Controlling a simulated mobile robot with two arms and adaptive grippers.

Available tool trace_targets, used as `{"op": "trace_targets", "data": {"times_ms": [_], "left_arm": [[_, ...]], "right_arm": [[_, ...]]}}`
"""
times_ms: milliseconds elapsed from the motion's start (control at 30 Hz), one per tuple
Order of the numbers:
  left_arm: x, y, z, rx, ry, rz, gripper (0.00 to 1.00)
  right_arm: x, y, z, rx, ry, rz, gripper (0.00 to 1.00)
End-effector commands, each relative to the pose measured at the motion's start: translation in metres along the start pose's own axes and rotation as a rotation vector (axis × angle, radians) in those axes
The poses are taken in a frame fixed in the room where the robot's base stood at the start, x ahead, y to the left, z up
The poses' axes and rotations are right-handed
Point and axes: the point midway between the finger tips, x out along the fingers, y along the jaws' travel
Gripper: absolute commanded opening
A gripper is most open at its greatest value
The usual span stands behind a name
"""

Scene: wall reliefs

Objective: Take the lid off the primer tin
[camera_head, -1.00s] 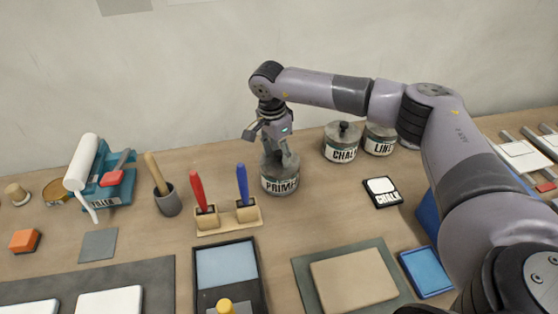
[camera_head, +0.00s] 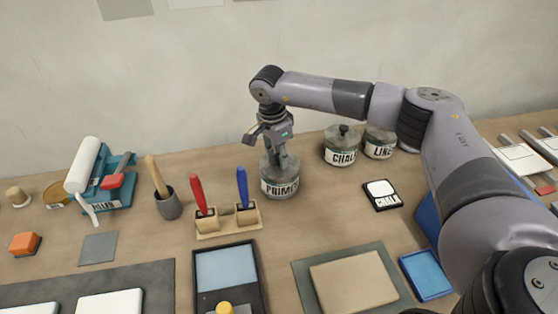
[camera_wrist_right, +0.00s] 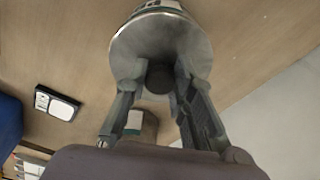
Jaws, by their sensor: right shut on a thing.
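The primer tin (camera_head: 280,187) stands on the bench near the wall, a round tin with a white PRIMER label. Its grey lid (camera_head: 270,163) sits on top, with no clear gap showing between lid and tin. My right gripper (camera_head: 279,152) comes down from above and is shut on the lid's knob. In the right wrist view the lid (camera_wrist_right: 188,38) is a grey disc, and its dark knob (camera_wrist_right: 160,80) lies between the two fingers (camera_wrist_right: 158,80). My left gripper is not in view.
A chalk tin (camera_head: 341,151) and a lime tin (camera_head: 380,144) stand to the right. A wooden holder (camera_head: 230,224) with red- and blue-handled tools stands in front left. Bare bench surrounds the primer tin's front.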

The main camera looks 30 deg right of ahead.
Motion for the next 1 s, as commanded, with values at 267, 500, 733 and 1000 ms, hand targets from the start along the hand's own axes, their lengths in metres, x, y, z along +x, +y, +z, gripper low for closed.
{"op": "trace_targets", "data": {"times_ms": [267, 500, 733, 1000], "left_arm": [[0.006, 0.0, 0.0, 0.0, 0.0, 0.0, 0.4], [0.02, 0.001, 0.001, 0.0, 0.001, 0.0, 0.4], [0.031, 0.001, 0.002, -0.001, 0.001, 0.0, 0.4], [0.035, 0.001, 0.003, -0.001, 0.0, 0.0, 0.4]], "right_arm": [[-0.01, 0.004, -0.003, 0.001, 0.004, 0.014, 0.0], [-0.068, 0.001, -0.009, 0.001, 0.003, 0.003, 0.0], [-0.136, 0.0, -0.016, 0.001, 0.001, 0.001, 0.0], [-0.185, 0.0, -0.022, 0.0, 0.001, 0.004, 0.0]]}}
